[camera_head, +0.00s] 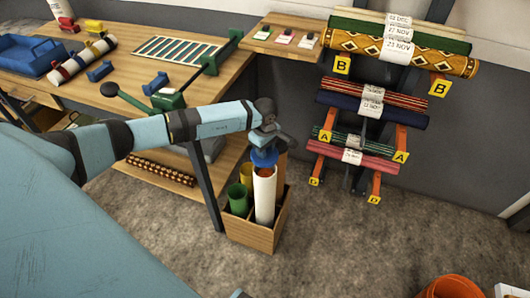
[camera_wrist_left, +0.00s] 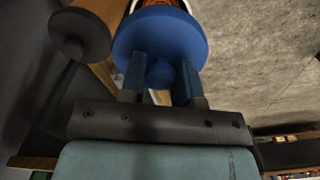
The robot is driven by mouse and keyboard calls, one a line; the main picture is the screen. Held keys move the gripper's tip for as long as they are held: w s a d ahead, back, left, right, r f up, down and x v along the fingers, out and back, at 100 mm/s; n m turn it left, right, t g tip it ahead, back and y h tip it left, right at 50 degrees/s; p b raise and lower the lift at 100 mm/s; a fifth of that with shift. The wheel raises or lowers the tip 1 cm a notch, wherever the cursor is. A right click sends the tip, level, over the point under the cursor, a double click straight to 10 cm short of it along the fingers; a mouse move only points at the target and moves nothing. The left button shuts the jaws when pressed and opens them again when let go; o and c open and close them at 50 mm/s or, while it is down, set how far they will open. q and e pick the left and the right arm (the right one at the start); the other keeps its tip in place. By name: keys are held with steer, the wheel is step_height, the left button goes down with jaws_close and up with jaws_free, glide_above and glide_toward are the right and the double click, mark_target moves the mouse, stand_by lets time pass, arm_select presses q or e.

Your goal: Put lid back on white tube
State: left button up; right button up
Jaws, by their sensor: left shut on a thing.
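The white tube (camera_head: 264,194) stands upright in a wooden box (camera_head: 252,234) on the floor beside the table leg. Its top is open and an orange-brown inside shows; part of the rim also shows in the left wrist view (camera_wrist_left: 160,3). My left gripper (camera_head: 267,147) is shut on the knob of a blue lid (camera_head: 264,158). The lid is just above the tube's mouth, with a gap in the head view. In the left wrist view the blue lid (camera_wrist_left: 160,37) fills the top centre, its knob between the fingers. My right gripper is not in view.
A green tube (camera_head: 238,198) and a yellow tube (camera_head: 246,174) stand in the same box, left of the white tube. The wooden workbench (camera_head: 120,72) is behind. A rack with rolled rugs (camera_head: 372,103) stands right. An orange bucket (camera_head: 452,288) is at lower right. Floor between is clear.

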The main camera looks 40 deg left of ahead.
arm_select(q)
steer(key=shift+f+b, duration=0.3)
steer(key=shift+f, duration=0.2)
step_height(320, 180, down, 3)
steer(key=shift+f+b, duration=0.2)
steer(key=shift+b, duration=0.8)
steer(key=shift+f+b, duration=0.7)
steer(key=shift+f, duration=0.15)
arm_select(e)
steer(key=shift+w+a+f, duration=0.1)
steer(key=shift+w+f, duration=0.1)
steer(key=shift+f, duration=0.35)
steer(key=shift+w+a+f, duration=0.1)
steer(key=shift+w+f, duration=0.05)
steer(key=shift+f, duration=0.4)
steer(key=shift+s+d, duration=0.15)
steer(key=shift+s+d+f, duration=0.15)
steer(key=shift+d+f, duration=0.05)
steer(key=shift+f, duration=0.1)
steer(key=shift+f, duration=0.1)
